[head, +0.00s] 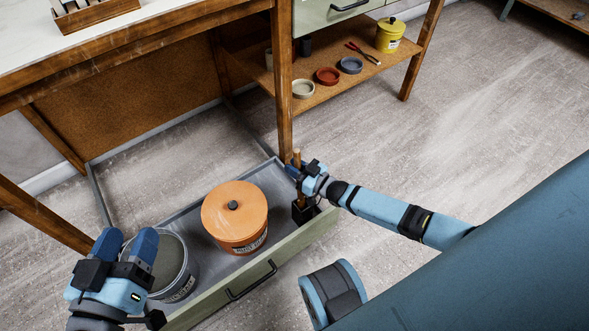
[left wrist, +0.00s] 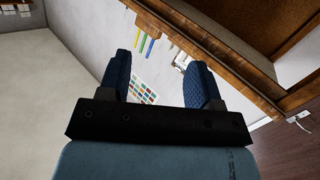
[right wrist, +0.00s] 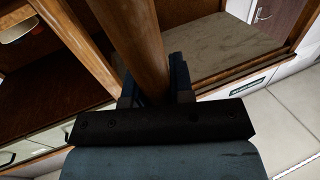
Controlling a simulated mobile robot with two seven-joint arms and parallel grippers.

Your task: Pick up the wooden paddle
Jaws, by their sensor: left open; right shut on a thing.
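The wooden paddle (head: 297,157) stands roughly upright at the right end of the open drawer (head: 285,258). My right gripper (head: 303,172) is shut on its shaft, with the top of the handle sticking up above the fingers. In the right wrist view the round wooden shaft (right wrist: 138,45) runs between the fingers. The paddle's lower end is mostly hidden by the gripper and a dark block-like shape in the drawer. My left gripper (head: 139,247) is open and empty, above the left end of the drawer; its spread fingers also show in the left wrist view (left wrist: 160,82).
An orange lidded tub (head: 235,215) stands mid-drawer, with a grey bucket (head: 172,268) to its left, partly behind my left gripper. A wooden table leg (head: 283,85) rises close behind the paddle. A shelf (head: 325,98) holds small bowls and a yellow tin (head: 390,36). Floor at right is clear.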

